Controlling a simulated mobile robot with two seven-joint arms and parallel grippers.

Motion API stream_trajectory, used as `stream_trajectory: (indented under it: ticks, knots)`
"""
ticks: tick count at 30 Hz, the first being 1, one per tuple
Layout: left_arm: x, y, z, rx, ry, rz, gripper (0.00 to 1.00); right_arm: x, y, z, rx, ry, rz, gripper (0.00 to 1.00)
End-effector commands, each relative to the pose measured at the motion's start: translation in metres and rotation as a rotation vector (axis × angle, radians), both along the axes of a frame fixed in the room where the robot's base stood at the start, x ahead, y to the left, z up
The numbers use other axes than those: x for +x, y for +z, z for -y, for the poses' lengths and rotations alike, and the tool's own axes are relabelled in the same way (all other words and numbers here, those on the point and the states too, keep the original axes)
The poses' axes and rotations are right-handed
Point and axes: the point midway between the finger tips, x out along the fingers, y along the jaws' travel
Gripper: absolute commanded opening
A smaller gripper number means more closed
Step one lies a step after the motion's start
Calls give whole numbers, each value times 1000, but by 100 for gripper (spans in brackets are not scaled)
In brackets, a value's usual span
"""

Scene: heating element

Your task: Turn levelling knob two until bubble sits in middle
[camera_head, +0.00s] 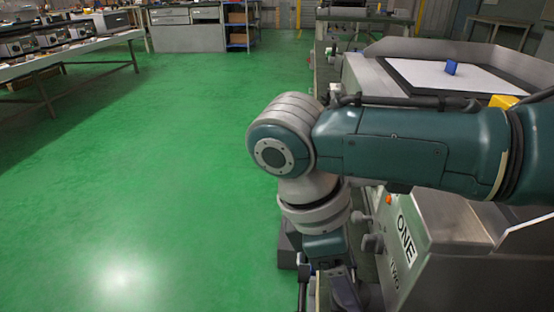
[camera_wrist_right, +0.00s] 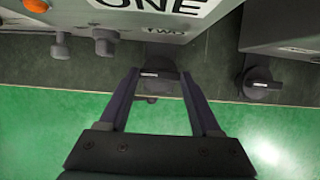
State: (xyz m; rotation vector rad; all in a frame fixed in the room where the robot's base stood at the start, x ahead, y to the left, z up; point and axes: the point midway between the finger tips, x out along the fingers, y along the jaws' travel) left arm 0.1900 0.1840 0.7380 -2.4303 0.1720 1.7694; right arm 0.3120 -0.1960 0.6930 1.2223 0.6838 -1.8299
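A dark round knob (camera_wrist_right: 158,82) with a small white label sits low under the word TWO in the right wrist view. My right gripper (camera_wrist_right: 160,78) is open, with one finger on each side of this knob; I cannot tell whether either finger touches it. In the head view my right gripper (camera_head: 328,282) points down at the bottom, beside the machine's panel (camera_head: 405,235) marked ONE and TWO. The knob at the gripper is not clear there. The bubble is not visible in either view. My left gripper is not in view.
A second dark knob (camera_wrist_right: 261,84) sits to the right in the wrist view. Two grey panel knobs (camera_wrist_right: 104,42) and an orange button (camera_wrist_right: 36,5) are above left. The green floor (camera_head: 150,180) is clear.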

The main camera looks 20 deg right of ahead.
Motion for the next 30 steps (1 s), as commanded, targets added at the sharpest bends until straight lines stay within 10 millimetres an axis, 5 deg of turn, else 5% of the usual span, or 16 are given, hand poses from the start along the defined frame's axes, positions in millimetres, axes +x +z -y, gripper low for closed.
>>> stream_trajectory:
  ticks: [13,30]
  knots:
    - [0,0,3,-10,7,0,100,0,0,0,0,0,1,10]
    - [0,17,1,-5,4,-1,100,1,3,0,1,-195,-2,9]
